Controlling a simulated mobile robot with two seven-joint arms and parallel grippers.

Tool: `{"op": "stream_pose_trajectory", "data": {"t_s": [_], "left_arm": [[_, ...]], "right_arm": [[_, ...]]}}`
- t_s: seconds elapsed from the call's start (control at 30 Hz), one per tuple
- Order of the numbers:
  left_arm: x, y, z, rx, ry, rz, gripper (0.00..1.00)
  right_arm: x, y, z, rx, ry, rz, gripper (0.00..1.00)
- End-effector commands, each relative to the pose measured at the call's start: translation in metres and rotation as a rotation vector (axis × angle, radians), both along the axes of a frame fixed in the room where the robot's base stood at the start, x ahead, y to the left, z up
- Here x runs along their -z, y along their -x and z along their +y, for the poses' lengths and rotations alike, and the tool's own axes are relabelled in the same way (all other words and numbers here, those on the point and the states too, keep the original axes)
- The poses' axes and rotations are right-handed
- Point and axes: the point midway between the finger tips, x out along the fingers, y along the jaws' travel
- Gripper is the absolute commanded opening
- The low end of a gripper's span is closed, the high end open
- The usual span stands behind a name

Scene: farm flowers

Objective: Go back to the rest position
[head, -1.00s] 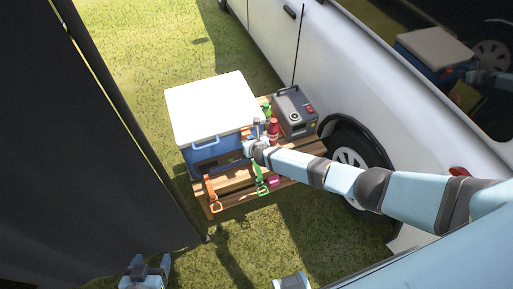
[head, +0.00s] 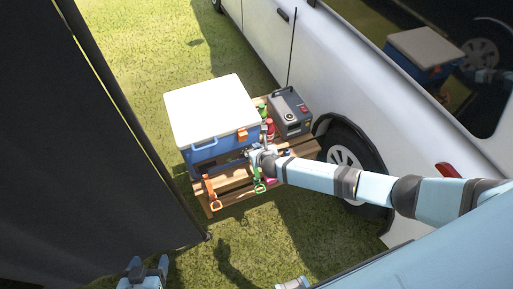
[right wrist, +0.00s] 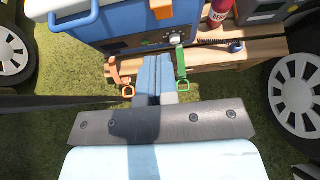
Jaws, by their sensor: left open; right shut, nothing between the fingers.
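My right gripper (head: 260,152) reaches in from the right over the wooden table, at the front right of the cooler. In the right wrist view its fingers (right wrist: 156,75) are shut together with nothing between them, between an orange strap and a green strap. From the head it is small and partly hidden by its own wrist. My left gripper (head: 148,268) is at the bottom left edge, fingers apart and empty, above the grass and well away from the table.
A blue cooler (head: 210,157) with a white lid, a grey power box (head: 290,112), a red bottle (head: 270,127), an orange strap (head: 211,190) and a green strap (head: 259,181) are on the wooden table (head: 235,199). A white van (head: 360,95) stands right, a dark panel (head: 80,150) left.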

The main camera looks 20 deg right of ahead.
Motion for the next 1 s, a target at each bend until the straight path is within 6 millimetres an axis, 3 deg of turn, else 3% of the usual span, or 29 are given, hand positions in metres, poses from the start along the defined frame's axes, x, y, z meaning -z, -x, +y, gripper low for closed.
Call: {"op": "stream_pose_trajectory", "data": {"t_s": [0.33,0.47,0.57,0.67,0.8,1.0], "left_arm": [[0.0,0.0,0.0,0.0,0.0,0.001,0.68],[-0.001,0.0,0.0,0.0,0.0,-0.001,0.68],[-0.003,0.0,0.0,0.001,0.001,-0.002,0.68],[-0.005,0.0,0.0,0.001,0.001,-0.003,0.68],[-0.008,0.0,0.0,0.001,0.0,-0.003,0.68],[-0.01,0.0,0.001,-0.001,-0.001,-0.004,0.68]], "right_arm": [[0.0,0.0,0.0,0.001,-0.001,0.0,0.0],[0.004,0.013,0.011,0.033,-0.087,0.022,0.0],[0.008,0.046,0.037,0.122,-0.305,0.077,0.0],[0.007,0.091,0.066,0.287,-0.635,0.164,0.0],[-0.01,0.151,0.091,0.588,-1.134,0.288,0.0],[-0.048,0.222,0.082,1.068,-1.782,0.407,0.0]]}}
